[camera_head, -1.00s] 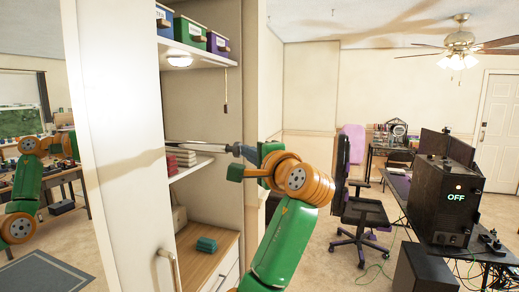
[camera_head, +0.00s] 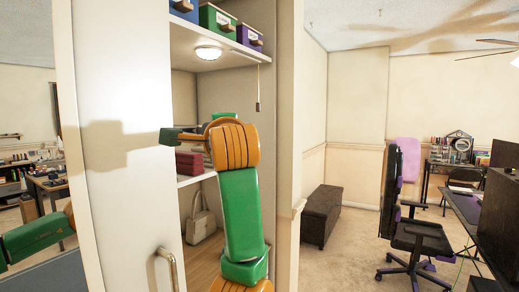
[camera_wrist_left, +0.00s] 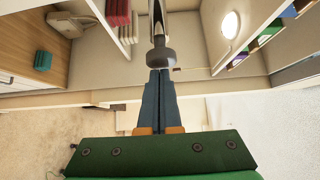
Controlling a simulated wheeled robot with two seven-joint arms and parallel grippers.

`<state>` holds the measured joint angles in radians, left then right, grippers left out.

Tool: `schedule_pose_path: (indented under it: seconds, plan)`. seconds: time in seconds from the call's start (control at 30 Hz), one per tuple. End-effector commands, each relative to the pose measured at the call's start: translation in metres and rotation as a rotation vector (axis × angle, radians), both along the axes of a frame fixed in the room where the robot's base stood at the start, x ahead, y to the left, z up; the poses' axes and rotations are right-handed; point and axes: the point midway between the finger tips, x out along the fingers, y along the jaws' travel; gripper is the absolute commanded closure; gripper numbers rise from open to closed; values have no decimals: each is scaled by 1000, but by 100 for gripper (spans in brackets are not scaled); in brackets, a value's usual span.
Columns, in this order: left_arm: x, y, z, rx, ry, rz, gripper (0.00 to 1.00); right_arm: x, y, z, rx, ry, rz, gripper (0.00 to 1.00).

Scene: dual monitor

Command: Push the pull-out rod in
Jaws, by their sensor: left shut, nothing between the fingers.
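The pull-out rod (camera_wrist_left: 158,22) is a silver bar with a dark grey round end (camera_wrist_left: 155,57), seen at the top middle of the left wrist view. My left gripper (camera_wrist_left: 159,72) is shut, with nothing between its blue-grey fingers. Its tips are at the rod's grey end and look in contact with it; the rod is not between the fingers. In the head view, my green and orange left arm (camera_head: 240,205) reaches up in front of the open wardrobe and hides most of the rod and the fingers. My right gripper is not in view.
The wardrobe (camera_head: 285,170) has a white door (camera_head: 120,200) at left and coloured boxes (camera_head: 216,20) on its top shelf. Red folded items (camera_head: 188,162) lie on a lower shelf, above a handbag (camera_head: 200,222). A dark bench (camera_head: 320,215) and office chair (camera_head: 418,235) stand to the right.

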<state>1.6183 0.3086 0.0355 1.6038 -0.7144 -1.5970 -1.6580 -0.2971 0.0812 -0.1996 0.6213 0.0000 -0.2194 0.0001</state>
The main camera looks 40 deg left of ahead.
Motion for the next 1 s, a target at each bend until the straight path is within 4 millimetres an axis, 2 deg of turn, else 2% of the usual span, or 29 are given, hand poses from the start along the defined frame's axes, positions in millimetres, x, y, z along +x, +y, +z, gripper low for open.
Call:
schedule_pose_path:
  seconds: [0.1,0.33,0.87,1.0]
  plan:
    - [-8,24,1,-2,1,4,100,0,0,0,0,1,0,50]
    - [-14,51,2,0,1,1,100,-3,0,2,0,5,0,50]
    - [-14,57,2,0,2,-1,100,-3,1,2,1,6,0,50]
    - [-4,57,4,1,5,-1,100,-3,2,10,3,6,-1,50]
